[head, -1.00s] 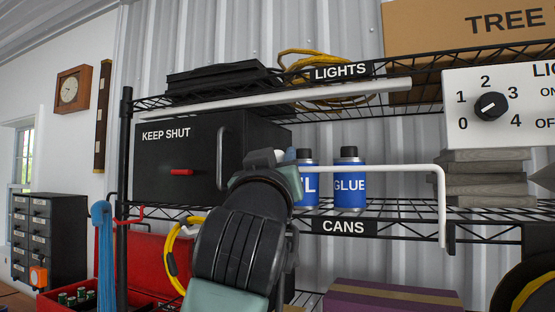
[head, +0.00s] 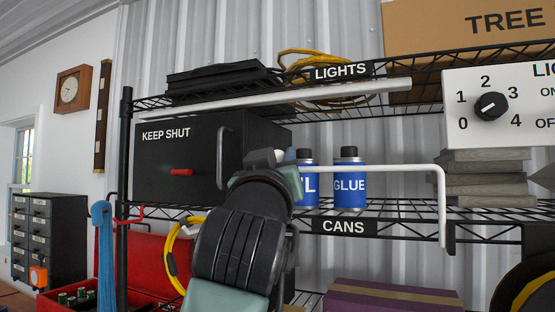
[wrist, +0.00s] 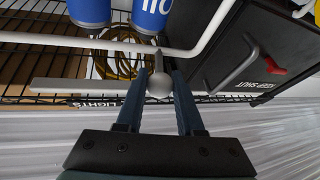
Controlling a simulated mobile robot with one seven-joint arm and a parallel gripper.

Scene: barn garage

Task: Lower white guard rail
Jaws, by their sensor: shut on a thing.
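The white guard rail (head: 375,168) runs level in front of the blue cans on the middle shelf. Its right end bends down past the shelf edge. My gripper (head: 290,160) is at the rail's left part in the head view and hides it there. In the wrist view, which is upside down, the rail (wrist: 75,40) crosses ahead of my fingers and bends beside the black cabinet. My fingers (wrist: 159,80) are shut on a grey round knob (wrist: 159,84) whose short stem reaches toward the rail. Whether the stem joins the rail is hard to tell.
The black KEEP SHUT cabinet (head: 178,160), with a grey handle (head: 221,158), stands just left of my gripper. Two blue cans (head: 349,180) stand behind the rail. A white bar (head: 300,100) lies along the upper shelf. A box with a dial (head: 500,105) is at right.

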